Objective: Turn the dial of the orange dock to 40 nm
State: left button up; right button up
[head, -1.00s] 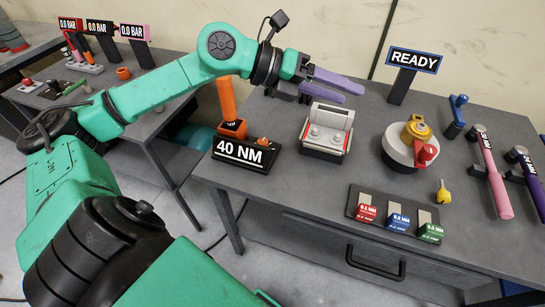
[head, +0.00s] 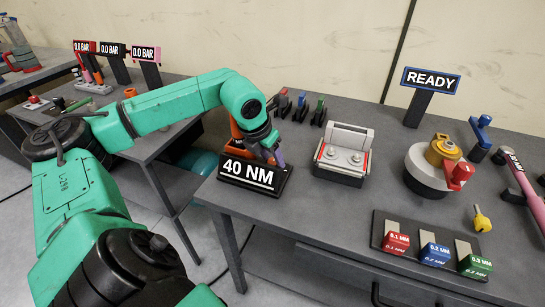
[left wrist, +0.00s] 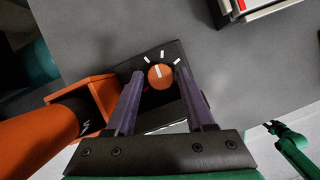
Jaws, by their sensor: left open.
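The orange dock (head: 237,130) stands at the left end of the table, on a black base with a sign (head: 248,175) reading "40 NM". Its orange dial (left wrist: 161,76) shows in the left wrist view, with white tick marks around its far side and a white pointer line aimed near the middle tick. My left gripper (head: 277,158) is over the base. In the left wrist view its purple fingers (left wrist: 160,82) are open, one on each side of the dial, with visible gaps. In the head view my arm hides the dial.
A grey device (head: 343,152) with a red-edged frame stands right of the dock. Several coloured tools (head: 301,105) stand behind it. A "READY" sign (head: 431,80), a round yellow-topped fixture (head: 428,172) and labelled blocks (head: 435,253) are farther right.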

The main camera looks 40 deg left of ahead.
pick_arm(q)
jog(key=shift+w+f, duration=0.15)
jog(key=shift+f, duration=0.25)
grip_shut()
jog(key=n, duration=0.1)
jog(key=n+y, duration=0.1)
jog(key=shift+d+r+n+p, duration=0.2)
jog(key=shift+n+p, duration=0.1)
jog(key=shift+p, duration=0.1)
jog(key=shift+a+f+n+y, duration=0.1)
jog(key=shift+n+y, duration=0.2)
jog(key=shift+n, duration=0.6)
grip_release()
